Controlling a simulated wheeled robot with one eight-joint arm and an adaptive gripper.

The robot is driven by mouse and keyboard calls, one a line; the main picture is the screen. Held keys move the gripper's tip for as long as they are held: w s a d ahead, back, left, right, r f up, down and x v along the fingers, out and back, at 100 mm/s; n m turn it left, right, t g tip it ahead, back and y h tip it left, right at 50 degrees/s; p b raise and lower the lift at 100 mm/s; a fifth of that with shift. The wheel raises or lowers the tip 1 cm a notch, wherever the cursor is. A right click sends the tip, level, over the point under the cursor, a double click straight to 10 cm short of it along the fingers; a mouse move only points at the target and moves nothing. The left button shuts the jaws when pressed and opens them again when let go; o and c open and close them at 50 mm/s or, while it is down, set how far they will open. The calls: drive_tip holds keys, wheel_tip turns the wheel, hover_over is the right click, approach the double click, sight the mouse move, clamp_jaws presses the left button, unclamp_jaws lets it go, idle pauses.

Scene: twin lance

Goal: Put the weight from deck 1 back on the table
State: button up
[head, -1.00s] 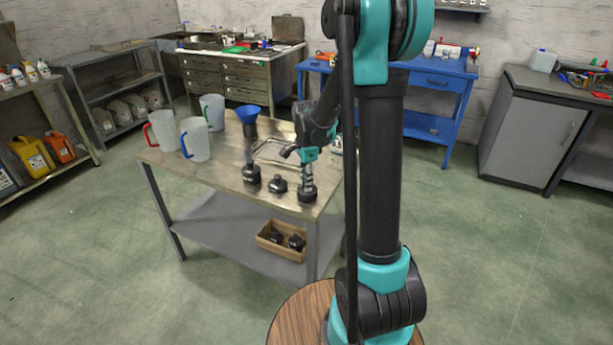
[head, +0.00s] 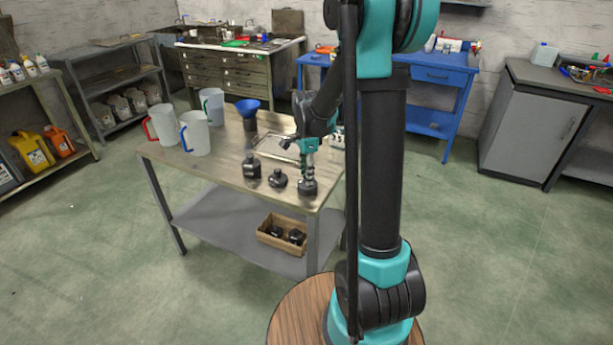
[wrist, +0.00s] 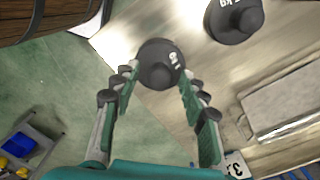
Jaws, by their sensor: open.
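A dark round weight (wrist: 160,62) with pale lettering stands near the front corner of the worktable (head: 215,167); in the head view, this weight (head: 308,188) is the rightmost of three in a row. My gripper (wrist: 155,76) is open, with its fingertips on either side of the weight's knob. I cannot tell whether they touch it. In the head view, my gripper (head: 307,170) points down right over that weight. A second weight (wrist: 235,18), marked kg, stands apart from it; the lettering on the near weight is hard to read. I cannot identify deck 1.
A black weight (head: 251,169) and a lower one (head: 278,181) stand left of my gripper. Behind is a metal tray (wrist: 285,105), with a card marked 3 (wrist: 237,165). A wooden box (head: 270,238) holds dark pieces below.

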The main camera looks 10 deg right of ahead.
wheel_tip(320, 180, up, 11)
drive_tip(key=s+d+f+n+t, duration=0.2)
drive_tip(key=s+f+n, duration=0.4)
drive_tip(key=s, duration=0.5)
drive_tip(key=s+d+f+n+t, duration=0.2)
drive_tip(key=s+f+n, duration=0.4)
drive_tip(key=s+n, duration=0.4)
drive_tip(key=shift+s, duration=0.55)
